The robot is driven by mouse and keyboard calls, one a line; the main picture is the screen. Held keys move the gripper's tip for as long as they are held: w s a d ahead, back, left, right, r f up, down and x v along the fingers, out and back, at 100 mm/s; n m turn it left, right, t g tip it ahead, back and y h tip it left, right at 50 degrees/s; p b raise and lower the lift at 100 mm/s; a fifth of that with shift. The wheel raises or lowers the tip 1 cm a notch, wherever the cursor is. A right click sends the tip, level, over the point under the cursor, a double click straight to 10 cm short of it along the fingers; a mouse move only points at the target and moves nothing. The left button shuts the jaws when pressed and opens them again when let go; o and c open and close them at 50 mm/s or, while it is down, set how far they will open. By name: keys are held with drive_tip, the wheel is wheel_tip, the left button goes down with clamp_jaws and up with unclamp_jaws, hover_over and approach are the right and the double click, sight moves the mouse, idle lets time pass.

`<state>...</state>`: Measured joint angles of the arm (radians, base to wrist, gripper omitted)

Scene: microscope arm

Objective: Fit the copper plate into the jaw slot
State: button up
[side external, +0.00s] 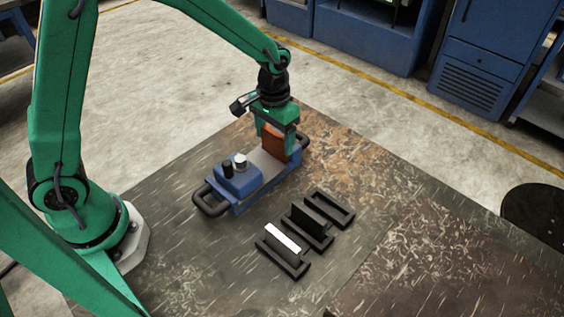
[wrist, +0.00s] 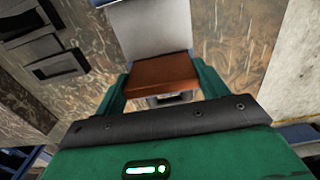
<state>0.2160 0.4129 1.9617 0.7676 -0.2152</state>
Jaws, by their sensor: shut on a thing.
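The copper plate (side external: 272,141) is held upright between the fingers of my gripper (side external: 277,138), which is shut on it. In the wrist view the copper plate (wrist: 165,76) spans between the two green fingers of my gripper (wrist: 163,80). The blue fixture (side external: 237,182) has a grey bed (side external: 266,163) and looped dark handles at its ends. The plate is over the right end of this bed. The jaw slot is hidden behind the plate and fingers, and I cannot tell whether the plate's lower edge is inside it.
Three black holders stand in front of the fixture. The nearest holds a white-topped plate (side external: 282,239), the middle one a dark plate (side external: 308,220), and the far one (side external: 334,206) looks empty. The tabletop (side external: 400,255) is clear to the right.

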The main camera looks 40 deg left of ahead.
sight(274, 133)
drive_tip(key=shift+w+r, duration=0.1)
drive_tip(key=shift+r, duration=0.35)
idle(3.2)
idle(0.8)
drive_tip(key=shift+f, duration=1)
idle(1.3)
drive_tip(key=o, duration=1.7)
drive_tip(key=shift+o, duration=0.2)
drive_tip(key=shift+f, duration=0.1)
drive_tip(key=shift+r, duration=3.95)
